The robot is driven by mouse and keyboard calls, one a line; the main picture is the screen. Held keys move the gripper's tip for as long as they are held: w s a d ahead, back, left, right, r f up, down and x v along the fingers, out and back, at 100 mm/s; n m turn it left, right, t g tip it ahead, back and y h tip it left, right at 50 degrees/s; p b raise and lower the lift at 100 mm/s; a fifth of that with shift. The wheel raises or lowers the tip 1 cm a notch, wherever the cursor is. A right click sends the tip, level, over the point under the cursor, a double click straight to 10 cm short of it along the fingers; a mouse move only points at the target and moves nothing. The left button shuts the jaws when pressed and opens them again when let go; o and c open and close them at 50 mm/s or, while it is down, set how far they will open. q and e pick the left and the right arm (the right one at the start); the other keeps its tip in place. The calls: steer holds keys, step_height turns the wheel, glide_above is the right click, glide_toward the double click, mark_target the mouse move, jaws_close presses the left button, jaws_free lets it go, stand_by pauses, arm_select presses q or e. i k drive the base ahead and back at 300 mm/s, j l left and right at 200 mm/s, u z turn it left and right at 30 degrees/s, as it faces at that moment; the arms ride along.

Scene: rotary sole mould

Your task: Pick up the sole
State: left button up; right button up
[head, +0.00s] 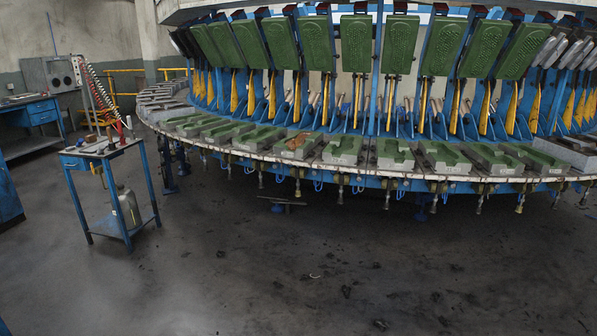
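A small brown piece (298,141), which looks like the sole, lies on one of the green lower moulds of the rotary machine, a little left of the middle of the head view. It is small in the picture, so its exact outline is hard to tell. The lower moulds (343,151) sit in a row along the rim of the round machine table (240,157). Green upper mould plates (356,43) stand raised above them. Neither of my grippers shows in the head view.
A blue trolley (128,231) with tools on top and a jerrycan (129,205) on its lower shelf stands at the left. A blue workbench (34,115) is farther left. Valves hang below the machine rim. The grey floor (270,260) in front is open, with scattered dark debris.

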mark_target(292, 144)
steer(key=i, duration=2.1)
